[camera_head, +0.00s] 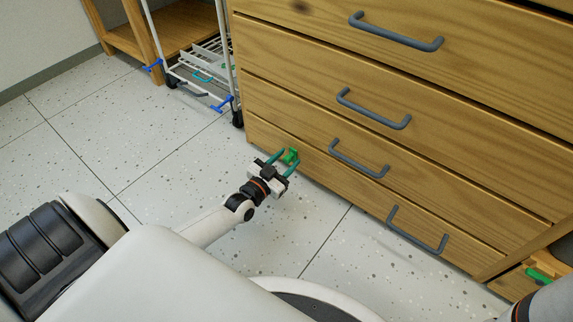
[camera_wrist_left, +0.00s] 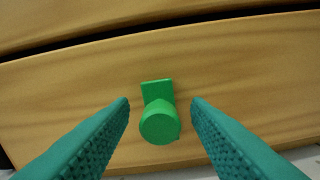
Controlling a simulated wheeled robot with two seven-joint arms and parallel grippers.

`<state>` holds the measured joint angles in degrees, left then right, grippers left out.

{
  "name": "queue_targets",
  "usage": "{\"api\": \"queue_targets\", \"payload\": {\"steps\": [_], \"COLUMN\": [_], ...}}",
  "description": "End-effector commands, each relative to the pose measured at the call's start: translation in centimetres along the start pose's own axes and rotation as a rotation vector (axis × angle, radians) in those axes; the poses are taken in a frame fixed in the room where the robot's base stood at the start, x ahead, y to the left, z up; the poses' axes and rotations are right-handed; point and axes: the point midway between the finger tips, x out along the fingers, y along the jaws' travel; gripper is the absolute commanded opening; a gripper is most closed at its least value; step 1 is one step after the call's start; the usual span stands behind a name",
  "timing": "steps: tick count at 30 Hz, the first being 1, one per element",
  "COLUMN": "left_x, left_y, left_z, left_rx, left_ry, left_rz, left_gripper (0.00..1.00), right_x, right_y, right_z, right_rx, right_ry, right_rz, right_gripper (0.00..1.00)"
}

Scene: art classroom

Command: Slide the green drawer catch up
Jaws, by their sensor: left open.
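The green drawer catch (camera_head: 290,156) is on the lower left part of the wooden drawer cabinet. In the left wrist view the catch (camera_wrist_left: 158,120) shows a flat green plate with a round knob in front of its lower part. My left gripper (camera_head: 284,161) is open in front of the catch. In the left wrist view the teal fingers of the left gripper (camera_wrist_left: 160,103) stand on either side of the catch, with a gap on both sides. The right gripper is not in view.
The wooden drawers (camera_head: 290,110) have grey bar handles (camera_head: 358,158) to the right of the catch. A white wheeled cart (camera_head: 205,75) stands to the left of the cabinet. Another green part (camera_head: 538,274) shows at the lower right. The speckled floor (camera_head: 160,150) at left is clear.

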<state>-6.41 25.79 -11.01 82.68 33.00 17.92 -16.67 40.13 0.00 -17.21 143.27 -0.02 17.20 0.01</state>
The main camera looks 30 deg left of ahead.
Motion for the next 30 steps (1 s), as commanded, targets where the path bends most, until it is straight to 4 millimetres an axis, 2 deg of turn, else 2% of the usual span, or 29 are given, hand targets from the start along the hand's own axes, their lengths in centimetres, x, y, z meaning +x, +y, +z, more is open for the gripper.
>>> {"api": "queue_targets", "payload": {"steps": [11,18,19,25,30], "left_x": [0.5,0.5,0.5,0.5,0.5], "left_y": [0.0,0.0,0.0,0.0,0.3], "left_z": [0.0,0.0,0.0,0.3,1.8], "left_rx": [-0.001,-0.001,-0.001,0.000,0.002], "left_ry": [0.001,0.001,0.001,0.001,0.001], "left_rz": [0.000,0.000,0.000,0.000,-0.001], "left_gripper": [0.42,0.03,0.00,0.00,0.00], "right_x": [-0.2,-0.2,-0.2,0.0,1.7], "right_y": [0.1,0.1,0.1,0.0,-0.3], "right_z": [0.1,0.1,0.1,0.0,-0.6], "right_rx": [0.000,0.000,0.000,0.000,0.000], "right_ry": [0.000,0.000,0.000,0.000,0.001], "right_rz": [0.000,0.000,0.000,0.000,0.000], "right_gripper": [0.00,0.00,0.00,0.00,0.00]}}
